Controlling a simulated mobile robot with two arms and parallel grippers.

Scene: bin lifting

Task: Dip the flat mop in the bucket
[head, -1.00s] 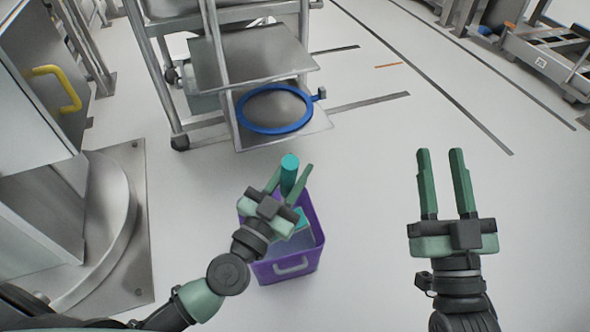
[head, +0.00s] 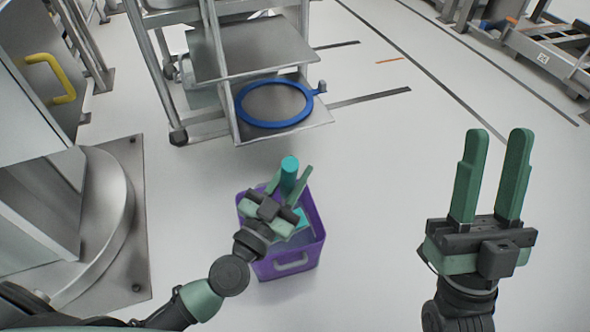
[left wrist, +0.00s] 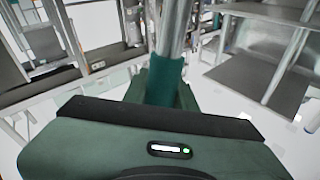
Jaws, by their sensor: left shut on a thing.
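A purple bucket (head: 318,240) with a pale handle on its front stands on the floor near the middle of the head view. My left gripper (head: 290,180) is over the bucket and shut on the teal handle of the flat mop (head: 289,164). In the left wrist view the teal grip (left wrist: 165,78) stands between the fingers, with a grey metal pole beyond it. A teal part of the mop shows inside the bucket, but its lower end is mostly hidden by the gripper. My right gripper (head: 492,175) is open and empty over bare floor at the right.
A metal cart (head: 250,52) with a blue ring (head: 275,104) on its low shelf stands behind the bucket. A metal machine with a yellow handle (head: 50,78) and a floor plate is at the left. The floor right of the bucket is clear.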

